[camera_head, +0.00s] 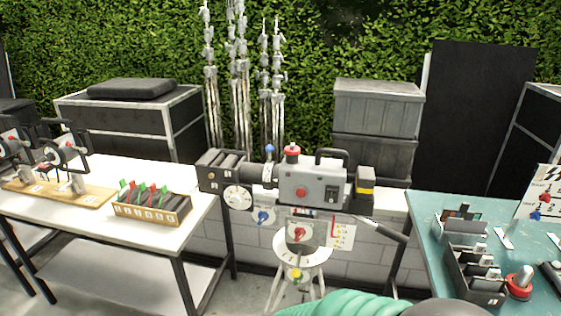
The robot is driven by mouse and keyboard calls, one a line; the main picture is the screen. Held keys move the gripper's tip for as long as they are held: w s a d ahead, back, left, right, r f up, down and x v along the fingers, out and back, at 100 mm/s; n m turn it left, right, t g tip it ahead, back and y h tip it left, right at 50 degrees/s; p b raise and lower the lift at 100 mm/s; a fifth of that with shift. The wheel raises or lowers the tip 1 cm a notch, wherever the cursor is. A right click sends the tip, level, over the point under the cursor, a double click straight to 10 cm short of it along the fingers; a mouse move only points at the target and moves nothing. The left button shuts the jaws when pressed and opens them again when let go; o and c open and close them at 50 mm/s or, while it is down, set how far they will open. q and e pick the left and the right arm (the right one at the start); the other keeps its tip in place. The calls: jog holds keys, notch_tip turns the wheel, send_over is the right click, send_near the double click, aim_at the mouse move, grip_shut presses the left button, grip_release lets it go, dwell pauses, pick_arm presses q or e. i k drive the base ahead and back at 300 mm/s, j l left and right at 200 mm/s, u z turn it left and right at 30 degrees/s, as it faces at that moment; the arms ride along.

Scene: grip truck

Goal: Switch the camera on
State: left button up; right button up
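A grey film camera (312,187) stands in the middle on a white tripod (298,262). It has a top handle, a red knob on top (292,151), and a round red button (301,192) on its side. A small dark switch panel (332,193) sits right of that button; its setting is too small to tell. A lens and dark matte box (222,171) with a white dial (237,197) point left. A black and yellow block (365,188) is at the rear. Neither of my grippers shows in this view.
A white table (120,232) at left holds a rack of coloured clips (152,206) and a wooden board with devices (62,192). A teal table (425,222) at right holds trays and a red-based knob (519,283). A green ribbed thing (340,305) covers the bottom middle.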

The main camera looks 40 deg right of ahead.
aim_at(332, 193)
jog(key=z, duration=1.55)
